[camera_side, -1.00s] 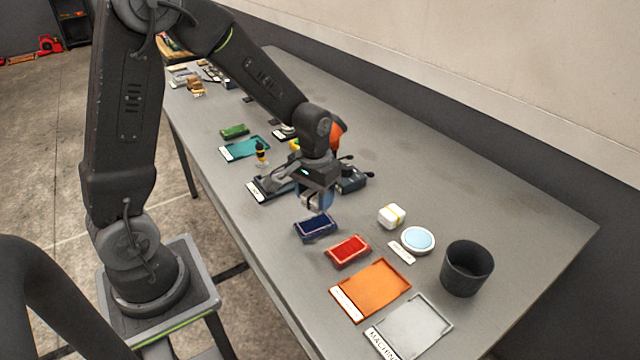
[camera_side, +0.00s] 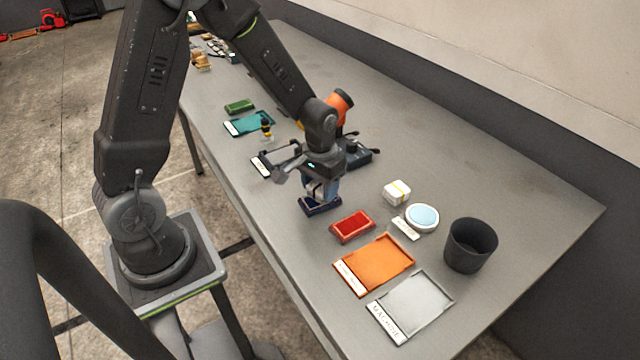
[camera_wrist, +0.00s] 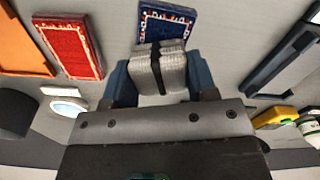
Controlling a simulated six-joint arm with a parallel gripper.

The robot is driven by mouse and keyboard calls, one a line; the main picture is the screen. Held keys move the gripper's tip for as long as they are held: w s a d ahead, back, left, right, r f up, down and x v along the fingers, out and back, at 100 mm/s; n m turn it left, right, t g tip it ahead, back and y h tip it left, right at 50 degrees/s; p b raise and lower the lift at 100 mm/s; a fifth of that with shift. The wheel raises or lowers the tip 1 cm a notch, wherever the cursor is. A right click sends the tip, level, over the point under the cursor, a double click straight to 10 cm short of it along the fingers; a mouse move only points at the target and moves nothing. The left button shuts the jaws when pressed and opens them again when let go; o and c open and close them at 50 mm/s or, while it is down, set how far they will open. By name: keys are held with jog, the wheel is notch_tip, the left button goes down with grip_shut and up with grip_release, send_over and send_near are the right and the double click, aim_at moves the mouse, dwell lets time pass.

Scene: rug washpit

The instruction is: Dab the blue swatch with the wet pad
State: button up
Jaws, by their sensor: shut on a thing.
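The blue swatch (camera_side: 318,206) is a small dark blue patterned rug piece on the table; in the wrist view it shows a white border pattern (camera_wrist: 165,22). My gripper (camera_side: 318,192) is shut on a pale folded pad (camera_wrist: 158,70) with a dark band around it. In the side view the pad is at the swatch, low over its back part. In the wrist view the pad overlaps the swatch's near edge. I cannot tell whether the pad touches the swatch.
A red swatch (camera_side: 352,227) lies close to the right. Beyond are an orange tray (camera_side: 375,266), a grey tray (camera_side: 412,306), a white block with a yellow band (camera_side: 396,192), a round blue-topped dish (camera_side: 422,217) and a dark cup (camera_side: 470,246). A teal tray (camera_side: 248,124) and green swatch (camera_side: 240,106) lie behind.

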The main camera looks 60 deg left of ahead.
jog(key=shift+f, duration=0.65)
dwell(1.5)
jog(key=shift+r, duration=3.6)
jog(key=shift+f, duration=0.15)
jog(key=shift+f, duration=2.8)
jog(key=shift+f, duration=0.65)
jog(key=shift+r, duration=0.1)
jog(key=shift+r, duration=3.5)
